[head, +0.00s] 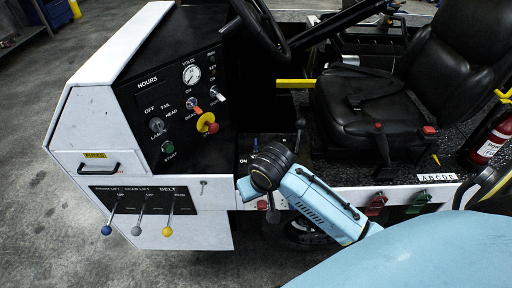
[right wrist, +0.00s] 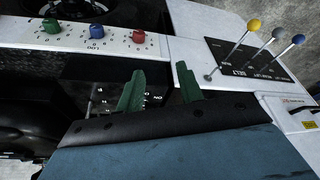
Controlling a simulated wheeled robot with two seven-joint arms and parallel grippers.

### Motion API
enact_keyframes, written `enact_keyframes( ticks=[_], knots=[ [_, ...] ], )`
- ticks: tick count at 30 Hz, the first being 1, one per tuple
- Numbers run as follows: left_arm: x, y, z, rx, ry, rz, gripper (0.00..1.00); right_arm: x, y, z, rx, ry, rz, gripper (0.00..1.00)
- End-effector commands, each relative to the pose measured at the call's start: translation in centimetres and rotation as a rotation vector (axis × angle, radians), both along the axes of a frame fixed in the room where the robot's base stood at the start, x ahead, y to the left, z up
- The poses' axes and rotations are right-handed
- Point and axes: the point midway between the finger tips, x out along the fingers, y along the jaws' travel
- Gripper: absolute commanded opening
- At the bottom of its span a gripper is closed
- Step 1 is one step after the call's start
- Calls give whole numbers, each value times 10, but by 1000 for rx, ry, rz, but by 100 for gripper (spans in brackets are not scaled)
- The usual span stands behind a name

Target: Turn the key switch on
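The black dashboard (head: 150,90) stands at the left in the head view, with an hours label, a volts gauge, toggles and knobs. I cannot tell for certain which control is the key switch. My right arm comes in from the lower right, its black wrist (head: 270,165) beside the dashboard's lower right; its fingertips are hidden there. In the right wrist view my right gripper (right wrist: 160,88) has two green fingers spread apart with nothing between them. A dark panel with white lettering (right wrist: 155,98) shows behind and between the fingers. My left gripper is not in view.
Three levers with blue, grey and yellow (head: 167,231) knobs stick out below the dashboard. A red and yellow stop button (head: 207,123) and green start button (head: 168,147) are on it. The black seat (head: 375,100) and steering wheel (head: 262,30) are close by. Green, blue and red knobs (right wrist: 138,37) line a white strip.

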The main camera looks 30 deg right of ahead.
Motion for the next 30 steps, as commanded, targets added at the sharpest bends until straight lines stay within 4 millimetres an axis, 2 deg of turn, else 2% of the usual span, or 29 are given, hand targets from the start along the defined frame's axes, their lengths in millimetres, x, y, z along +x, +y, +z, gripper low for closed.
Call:
enact_keyframes(
  ticks=[1, 3, 6, 10, 15, 20, 30],
  knots=[
    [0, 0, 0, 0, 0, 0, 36, 26, -11, 9, -13, -13, -50, 37],
    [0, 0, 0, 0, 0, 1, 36, 55, -26, 20, -21, -20, -130, 37],
    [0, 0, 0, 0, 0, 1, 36, 89, -47, 39, -28, -31, -243, 37],
    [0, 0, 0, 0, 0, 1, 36, 118, -69, 60, -29, -49, -359, 37],
    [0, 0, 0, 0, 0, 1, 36, 133, -82, 71, -28, -57, -431, 37],
    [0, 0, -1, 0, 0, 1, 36, 139, -87, 59, -28, -56, -440, 37],
    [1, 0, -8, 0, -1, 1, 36, 160, -100, -4, -30, -56, -439, 37]
  ],
)
